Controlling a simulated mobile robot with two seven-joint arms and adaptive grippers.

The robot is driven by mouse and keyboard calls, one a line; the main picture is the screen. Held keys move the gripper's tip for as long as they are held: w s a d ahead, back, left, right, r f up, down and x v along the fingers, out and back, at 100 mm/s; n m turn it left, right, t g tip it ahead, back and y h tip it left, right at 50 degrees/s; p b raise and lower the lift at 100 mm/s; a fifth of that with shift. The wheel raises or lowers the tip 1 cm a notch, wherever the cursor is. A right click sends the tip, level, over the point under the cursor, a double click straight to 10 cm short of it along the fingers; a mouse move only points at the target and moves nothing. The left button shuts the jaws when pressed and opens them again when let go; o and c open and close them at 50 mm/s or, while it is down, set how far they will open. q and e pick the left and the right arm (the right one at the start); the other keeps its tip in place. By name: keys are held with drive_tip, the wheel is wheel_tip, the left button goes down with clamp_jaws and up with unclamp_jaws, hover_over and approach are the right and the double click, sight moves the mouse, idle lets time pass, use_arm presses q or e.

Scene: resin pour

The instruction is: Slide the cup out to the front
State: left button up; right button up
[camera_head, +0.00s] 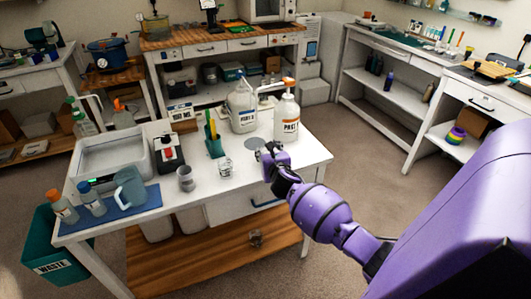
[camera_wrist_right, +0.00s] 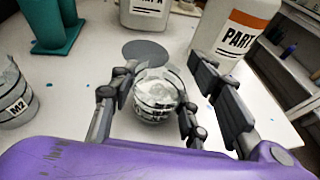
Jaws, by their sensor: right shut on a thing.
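A small clear cup (camera_wrist_right: 155,94) with dark marking lines sits between the fingers of my right gripper (camera_wrist_right: 153,100) in the right wrist view. The gripper is shut on the cup's sides. The cup looks upright; whether its base touches the table is hard to tell. In the head view my right gripper (camera_head: 270,158) is over the white table near its right front part, and it hides the held cup. A grey disc (camera_wrist_right: 145,50) lies flat just behind the cup. My left gripper is not in view.
Another cup marked M2 (camera_wrist_right: 14,98) stands to the left. A PART bottle (camera_head: 286,118) with an orange label stands behind my gripper, beside a white jug (camera_head: 242,115). A teal holder (camera_head: 214,147), a grey cup (camera_head: 185,178) and a blue pitcher (camera_head: 130,188) stand further left.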

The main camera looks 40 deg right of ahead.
drive_tip(key=shift+s, duration=0.15)
drive_tip(key=o, duration=1.2)
drive_tip(key=v, duration=1.2)
